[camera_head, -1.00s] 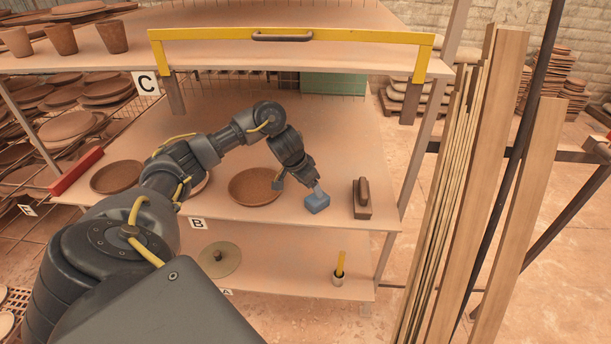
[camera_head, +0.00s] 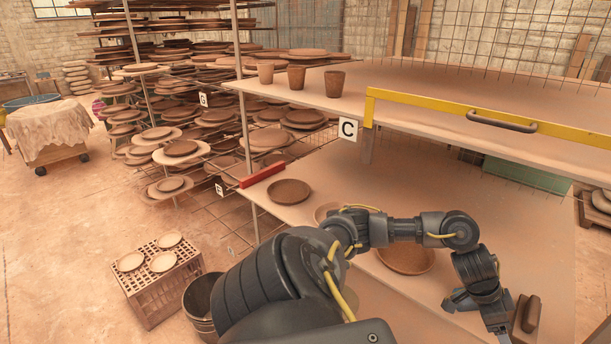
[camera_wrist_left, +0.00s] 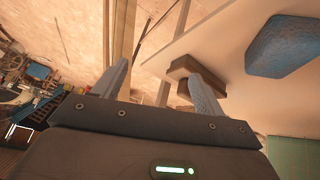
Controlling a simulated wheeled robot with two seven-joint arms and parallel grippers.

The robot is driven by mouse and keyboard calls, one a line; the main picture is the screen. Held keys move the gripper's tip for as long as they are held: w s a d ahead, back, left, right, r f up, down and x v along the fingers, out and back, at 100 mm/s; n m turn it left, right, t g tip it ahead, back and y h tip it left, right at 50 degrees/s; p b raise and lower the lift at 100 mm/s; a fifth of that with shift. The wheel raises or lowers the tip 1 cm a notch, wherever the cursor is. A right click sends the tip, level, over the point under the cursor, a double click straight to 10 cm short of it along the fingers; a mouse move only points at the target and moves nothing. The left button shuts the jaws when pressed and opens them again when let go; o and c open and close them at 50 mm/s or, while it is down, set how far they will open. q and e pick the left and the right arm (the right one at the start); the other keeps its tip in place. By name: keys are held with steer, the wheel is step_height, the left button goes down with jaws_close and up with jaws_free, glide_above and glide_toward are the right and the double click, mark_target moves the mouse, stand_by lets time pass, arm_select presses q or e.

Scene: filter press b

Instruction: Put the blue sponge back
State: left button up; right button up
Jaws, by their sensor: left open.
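The blue sponge (camera_wrist_left: 283,45) shows in the left wrist view at the upper right, on the pale shelf board. It lies outside the jaws, to the right of the right-hand finger and apart from it. My left gripper (camera_wrist_left: 160,72) is open with nothing between its fingers. My right gripper is in neither view.
A brown block tool with a handle (camera_head: 527,313) stands close right of my left gripper; it also shows behind one finger in the wrist view (camera_wrist_left: 182,68). A brown dish (camera_head: 405,260) lies behind my arm. The yellow-edged upper shelf (camera_head: 420,105) overhangs. A red bar (camera_head: 262,174) lies left.

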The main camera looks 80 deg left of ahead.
arm_select(q)
steer(key=s+d+f+m+t+h, duration=0.1)
steer(key=d+f+t+h, duration=0.15)
steer(key=d, duration=0.65)
steer(key=s+d+f+m+t+h, duration=0.1)
steer(key=d+f+h, duration=0.25)
steer(key=d, duration=0.45)
steer(key=s+a+f+n+y, duration=0.2)
steer(key=a+f, duration=0.1)
steer(key=f, duration=0.7)
steer(key=s+a+f+n+y, duration=0.2)
steer(key=a+f+y, duration=0.1)
steer(key=f, duration=0.6)
steer(key=s+a+f+g+y, duration=0.2)
steer(key=s+a+f, duration=0.1)
steer(key=s+f, duration=0.9)
steer(key=s+a+f+g+y, duration=0.1)
steer(key=s+f, duration=0.4)
steer(key=s, duration=0.5)
steer(key=s+f+g+y, duration=0.1)
steer(key=s+f+g, duration=0.2)
steer(key=s, duration=0.8)
steer(key=s+a+f+g+y, duration=0.1)
steer(key=s+f+g, duration=0.1)
steer(key=s+f, duration=0.4)
steer(key=s, duration=0.4)
steer(key=shift+s+a+f+n, duration=0.2)
steer(key=shift+a+f+n, duration=0.1)
steer(key=shift+a+n, duration=0.1)
